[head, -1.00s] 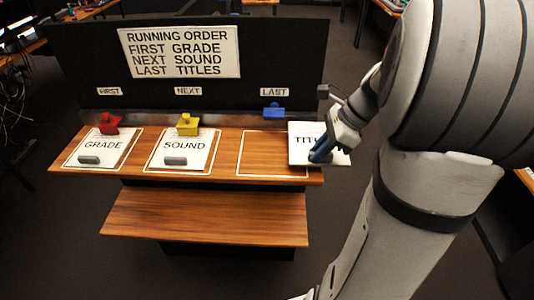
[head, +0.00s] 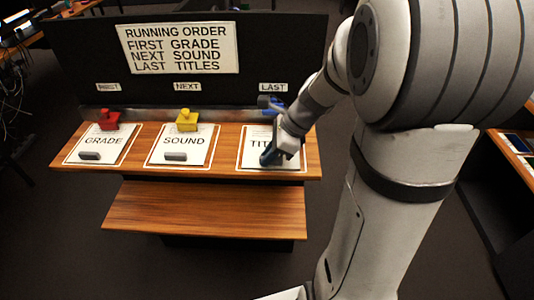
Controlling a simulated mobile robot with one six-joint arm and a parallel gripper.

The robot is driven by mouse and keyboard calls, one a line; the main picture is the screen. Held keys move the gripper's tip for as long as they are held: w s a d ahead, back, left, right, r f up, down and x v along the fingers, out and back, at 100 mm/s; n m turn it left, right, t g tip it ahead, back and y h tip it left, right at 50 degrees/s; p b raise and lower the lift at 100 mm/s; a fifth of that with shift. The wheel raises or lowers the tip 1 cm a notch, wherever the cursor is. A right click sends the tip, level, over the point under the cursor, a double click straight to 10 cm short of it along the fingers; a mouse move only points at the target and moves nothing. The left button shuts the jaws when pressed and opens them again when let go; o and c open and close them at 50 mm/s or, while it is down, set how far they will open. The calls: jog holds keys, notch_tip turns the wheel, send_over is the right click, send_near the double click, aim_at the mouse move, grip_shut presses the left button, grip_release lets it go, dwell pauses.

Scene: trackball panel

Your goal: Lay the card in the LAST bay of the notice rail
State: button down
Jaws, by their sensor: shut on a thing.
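The TITLES card (head: 252,153) is white and lies over the outlined LAST bay (head: 305,169) at the right of the wooden rail (head: 313,150). Its right part is hidden by my gripper (head: 268,157), which is shut on the card's handle. The card looks flat and within the outline, but I cannot tell whether it touches the wood. The LAST label (head: 273,87) is above the bay, with a blue clip (head: 268,102) below it, partly hidden by my arm.
The SOUND card (head: 183,142) lies in the second bay under a yellow clip (head: 186,121). A sign (head: 180,48) gives the running order. A lower wooden shelf (head: 205,209) is bare.

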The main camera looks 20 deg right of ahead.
jog(key=shift+r, duration=0.1)
jog(key=shift+f, duration=0.2)
jog(key=c, duration=1.4)
grip_release()
jog(key=shift+c, duration=0.2)
jog(key=shift+d+r, duration=0.15)
jog(key=shift+r, duration=0.35)
jog(key=v, duration=1.1)
jog(key=s+a+f+n+h, duration=0.2)
jog(key=s+n, duration=0.4)
jog(key=n, duration=0.4)
jog(key=s+a+f+n+t+h, duration=0.1)
jog(key=s+a+f+n+h, duration=0.1)
jog(key=s+n, duration=0.4)
jog(key=a+n+h, duration=0.1)
jog(key=n, duration=0.4)
jog(key=shift+s+a+n+h, duration=0.25)
jog(key=shift+a+n+h, duration=0.05)
jog(key=shift+a+h, duration=0.1)
